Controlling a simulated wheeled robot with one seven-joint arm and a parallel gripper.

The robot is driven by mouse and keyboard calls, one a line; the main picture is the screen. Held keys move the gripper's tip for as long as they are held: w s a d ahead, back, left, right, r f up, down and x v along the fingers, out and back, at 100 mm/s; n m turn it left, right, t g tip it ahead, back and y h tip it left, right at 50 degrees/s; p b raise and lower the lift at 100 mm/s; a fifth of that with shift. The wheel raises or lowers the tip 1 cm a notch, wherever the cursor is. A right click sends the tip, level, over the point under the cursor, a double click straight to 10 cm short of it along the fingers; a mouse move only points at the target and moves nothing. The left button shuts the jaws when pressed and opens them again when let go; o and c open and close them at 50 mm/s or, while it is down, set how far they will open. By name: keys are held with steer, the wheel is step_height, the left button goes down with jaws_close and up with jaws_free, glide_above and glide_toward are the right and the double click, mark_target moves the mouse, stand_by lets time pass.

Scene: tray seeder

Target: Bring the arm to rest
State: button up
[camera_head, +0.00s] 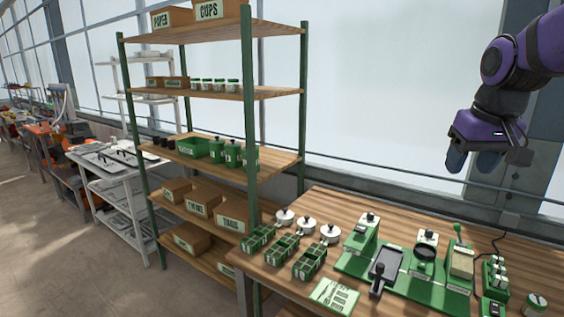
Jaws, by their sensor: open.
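My gripper (472,160) hangs at the upper right, at the end of my purple and black arm. Its dark fingertips point down and stand well above the wooden table (318,205), in front of the frosted window. It is open and I see nothing held in it. It touches nothing on the table.
The table holds a green machine (405,280) with several stations, green trays (283,247), white round lidded pots (308,224) and a card (335,297). A tall wooden shelf (275,161) stands at the left. The air around my gripper is clear.

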steer(key=s+a+f+t, duration=0.1)
steer(key=s+a, duration=0.1)
steer(key=s, duration=0.6)
steer(key=s+a+f, duration=0.1)
steer(key=s, duration=0.8)
steer(key=shift+s+a+n+t, duration=0.3)
steer(key=shift+a+t, duration=0.05)
steer(key=shift+t, duration=0.05)
